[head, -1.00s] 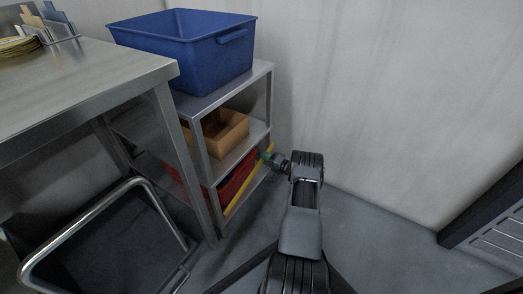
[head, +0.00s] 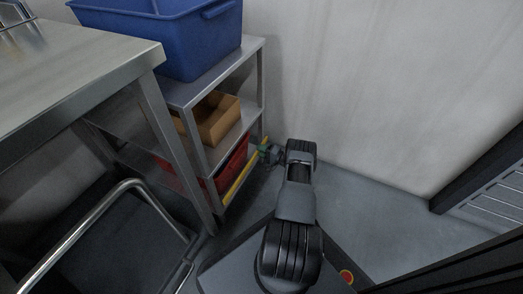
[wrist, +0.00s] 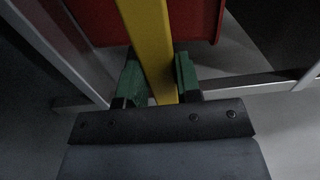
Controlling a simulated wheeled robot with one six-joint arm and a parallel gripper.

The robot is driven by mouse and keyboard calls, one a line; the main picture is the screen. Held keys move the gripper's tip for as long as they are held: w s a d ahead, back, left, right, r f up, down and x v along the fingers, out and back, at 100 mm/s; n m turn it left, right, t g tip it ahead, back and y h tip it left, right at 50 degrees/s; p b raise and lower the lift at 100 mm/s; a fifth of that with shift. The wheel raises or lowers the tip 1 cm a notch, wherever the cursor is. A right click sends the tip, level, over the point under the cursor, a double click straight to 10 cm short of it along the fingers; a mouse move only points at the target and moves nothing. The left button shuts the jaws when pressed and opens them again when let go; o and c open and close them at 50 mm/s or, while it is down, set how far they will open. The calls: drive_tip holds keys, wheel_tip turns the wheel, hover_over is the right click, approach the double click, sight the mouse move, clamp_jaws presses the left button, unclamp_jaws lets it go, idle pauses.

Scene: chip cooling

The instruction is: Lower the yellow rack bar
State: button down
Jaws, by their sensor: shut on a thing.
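The yellow rack bar (head: 237,186) runs along the open side of the metal rack's bottom level, in front of a red bin (head: 233,161). In the head view its far end meets my gripper (head: 264,152). In the wrist view the yellow bar (wrist: 150,45) passes between the green fingertips of my gripper (wrist: 160,76), which are shut on it. The red bin (wrist: 195,22) shows behind the bar there. The bar's near end is close to the rack's front post.
The metal rack (head: 206,88) holds a blue bin (head: 205,40) on top and a tan box (head: 216,120) on the middle shelf. A steel table (head: 90,60) and a chair (head: 100,225) stand at left. A dark slatted unit (head: 490,175) is at right.

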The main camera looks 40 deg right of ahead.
drive_tip(key=shift+a+f, duration=0.1)
drive_tip(key=shift+f, duration=0.2)
drive_tip(key=c, duration=0.8)
unclamp_jaws()
drive_tip(key=p+v, duration=0.2)
drive_tip(key=v, duration=1.1)
drive_tip(key=shift+s+p, duration=0.3)
drive_tip(key=shift+s, duration=0.05)
